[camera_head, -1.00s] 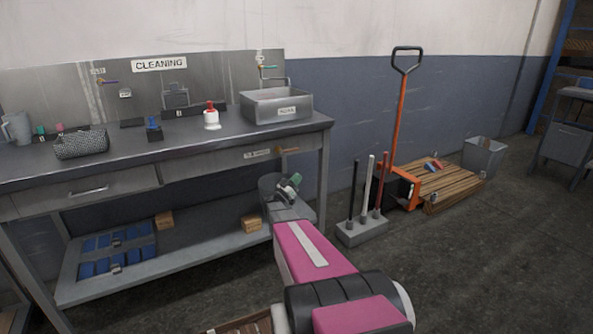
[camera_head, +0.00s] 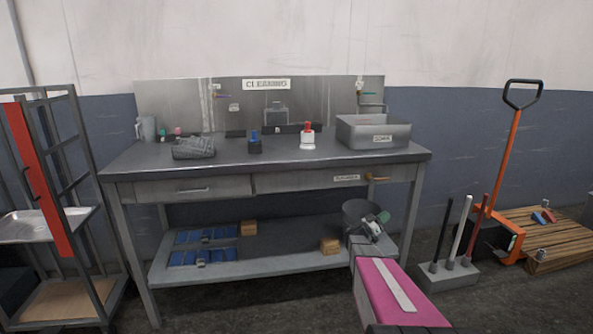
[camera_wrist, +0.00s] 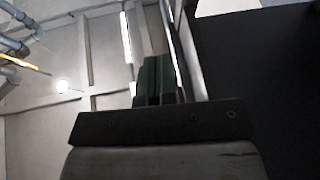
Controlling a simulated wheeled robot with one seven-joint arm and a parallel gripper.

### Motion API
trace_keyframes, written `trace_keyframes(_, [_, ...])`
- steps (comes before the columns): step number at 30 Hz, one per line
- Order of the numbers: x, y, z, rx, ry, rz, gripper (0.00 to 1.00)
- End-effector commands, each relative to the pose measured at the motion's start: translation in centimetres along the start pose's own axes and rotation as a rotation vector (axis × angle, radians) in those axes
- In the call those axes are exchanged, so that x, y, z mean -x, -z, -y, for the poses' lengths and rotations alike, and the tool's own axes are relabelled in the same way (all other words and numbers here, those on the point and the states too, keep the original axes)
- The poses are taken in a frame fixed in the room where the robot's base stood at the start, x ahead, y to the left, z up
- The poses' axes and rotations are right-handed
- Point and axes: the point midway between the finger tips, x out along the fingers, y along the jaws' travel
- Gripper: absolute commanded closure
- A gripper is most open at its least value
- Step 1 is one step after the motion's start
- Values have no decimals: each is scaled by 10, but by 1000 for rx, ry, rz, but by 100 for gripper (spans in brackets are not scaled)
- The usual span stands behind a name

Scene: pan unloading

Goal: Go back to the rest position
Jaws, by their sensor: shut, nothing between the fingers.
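My gripper (camera_wrist: 160,80) shows in the wrist view as dark green fingers lying close together, shut with nothing between them. In the head view my pink arm reaches up from the lower right, and its far end is in front of the workbench's right end. The wrist view looks up past the fingers at a pale ceiling with beams and a lamp, with a dark surface filling the right side.
A grey bin (camera_head: 357,212) stands behind my arm's end. A rack (camera_head: 60,140) with a tray is left. Brushes, an orange pallet jack (camera_head: 508,165) and a pallet (camera_head: 550,240) are right.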

Motion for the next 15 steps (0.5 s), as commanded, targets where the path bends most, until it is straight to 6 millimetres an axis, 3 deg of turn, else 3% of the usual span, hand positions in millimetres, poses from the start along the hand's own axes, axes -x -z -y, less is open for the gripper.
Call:
trace_keyframes(8, [34, -2, -58, 248, -57, 351, 100])
trace_keyframes(15, [92, -7, -108, 500, 41, 762, 100])
